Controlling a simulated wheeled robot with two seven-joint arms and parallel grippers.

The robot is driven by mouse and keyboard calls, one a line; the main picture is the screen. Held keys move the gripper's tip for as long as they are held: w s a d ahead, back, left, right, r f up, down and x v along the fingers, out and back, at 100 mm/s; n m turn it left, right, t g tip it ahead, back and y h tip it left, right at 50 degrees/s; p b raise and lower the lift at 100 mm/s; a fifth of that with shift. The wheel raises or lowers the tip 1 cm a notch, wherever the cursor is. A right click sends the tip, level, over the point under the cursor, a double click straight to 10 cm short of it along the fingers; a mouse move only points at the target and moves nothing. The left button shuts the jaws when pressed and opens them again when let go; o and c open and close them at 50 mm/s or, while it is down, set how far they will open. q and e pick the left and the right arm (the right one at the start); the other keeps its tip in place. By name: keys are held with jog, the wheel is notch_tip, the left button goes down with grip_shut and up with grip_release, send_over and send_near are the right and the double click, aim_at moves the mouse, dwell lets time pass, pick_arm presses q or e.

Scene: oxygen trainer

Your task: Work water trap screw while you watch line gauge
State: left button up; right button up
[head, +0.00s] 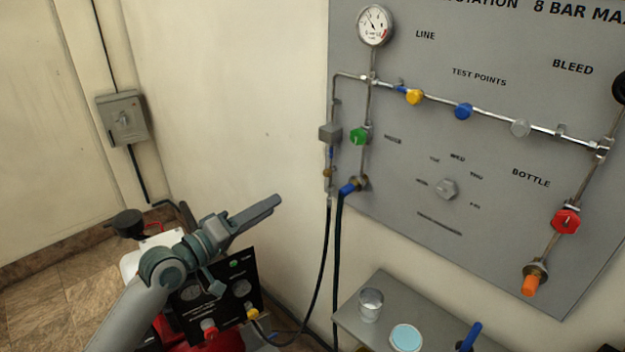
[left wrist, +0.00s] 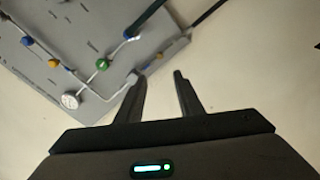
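On the panel's left pipe a grey block (head: 330,132) sits above a small brass fitting (head: 327,173), which may be the water trap screw. My left gripper (head: 277,199) is in front of the bare wall, left of and a little below that fitting, apart from it. In the left wrist view its two fingers (left wrist: 160,80) stand apart with nothing between them. My right gripper is out of view.
A green knob (head: 358,136) and a blue-handled valve (head: 350,187) are close to the fitting. Black hoses (head: 337,250) hang below. A shelf (head: 382,281) with a clear cup (head: 370,304) stands at lower right. A red machine (head: 228,342) is below my left arm.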

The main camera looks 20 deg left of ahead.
pick_arm(q)
jog(key=shift+w, duration=0.1)
jog(key=p, duration=0.4)
send_near(325, 174)
jog(key=x, duration=0.6)
jog(key=shift+w, duration=0.1)
jog(key=shift+x, duration=0.85)
jog(key=shift+c, duration=0.7)
grip_shut()
